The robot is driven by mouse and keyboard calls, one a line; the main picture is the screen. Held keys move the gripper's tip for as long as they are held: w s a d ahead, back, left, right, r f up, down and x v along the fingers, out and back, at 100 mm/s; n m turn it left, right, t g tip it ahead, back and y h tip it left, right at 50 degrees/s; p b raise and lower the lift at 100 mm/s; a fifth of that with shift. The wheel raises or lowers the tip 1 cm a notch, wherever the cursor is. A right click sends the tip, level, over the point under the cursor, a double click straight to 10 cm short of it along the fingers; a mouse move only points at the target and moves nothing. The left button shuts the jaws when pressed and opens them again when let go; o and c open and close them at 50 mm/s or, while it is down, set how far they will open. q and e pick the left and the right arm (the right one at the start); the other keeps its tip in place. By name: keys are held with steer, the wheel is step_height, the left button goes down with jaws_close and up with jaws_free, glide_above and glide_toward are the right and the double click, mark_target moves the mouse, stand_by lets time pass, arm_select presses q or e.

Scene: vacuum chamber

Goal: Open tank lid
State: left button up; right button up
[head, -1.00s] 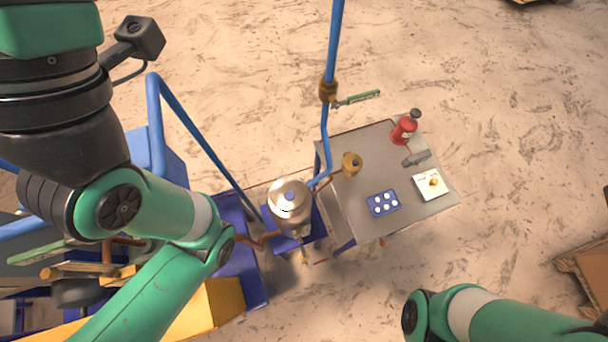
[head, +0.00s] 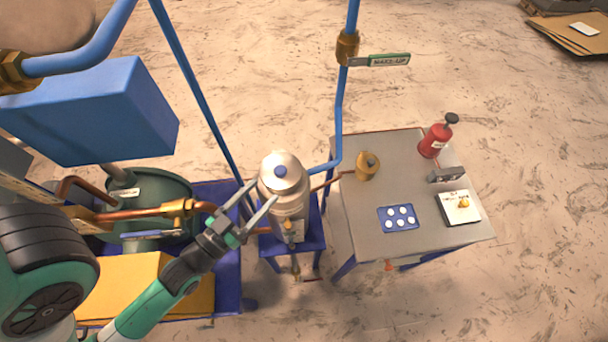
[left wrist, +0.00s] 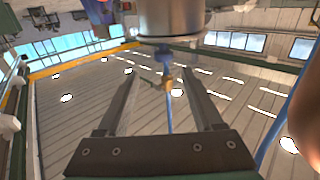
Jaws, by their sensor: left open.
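The tank is a small shiny metal vessel (head: 291,204) on a blue stand, left of the grey table in the head view. Its domed lid (head: 284,162) with a blue knob is on top, and looks closed. My left gripper (head: 258,203) is open, its two fingers pointing up and right at the tank's left side. They overlap the tank's edge in the head view; contact cannot be told. In the left wrist view the open fingers (left wrist: 158,100) are empty, and a metal cylinder (left wrist: 172,18), seemingly the tank, shows beyond them. My right gripper is out of view.
The grey table (head: 350,225) holds a brass fitting (head: 367,167), a blue tray (head: 398,218) of white discs, a red bottle (head: 436,140) and a white pad (head: 460,206). A blue box (head: 90,112) stands left.

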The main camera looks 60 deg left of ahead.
mark_target(284, 167)
arm_select(q)
steer(key=x, duration=0.7)
steer(key=p+x, duration=0.1)
steer(key=x, duration=0.3)
steer(key=shift+w+a+f, duration=0.1)
steer(key=shift+a+f, duration=0.25)
steer(key=shift+a, duration=0.1)
jaws_close()
stand_by(0.9)
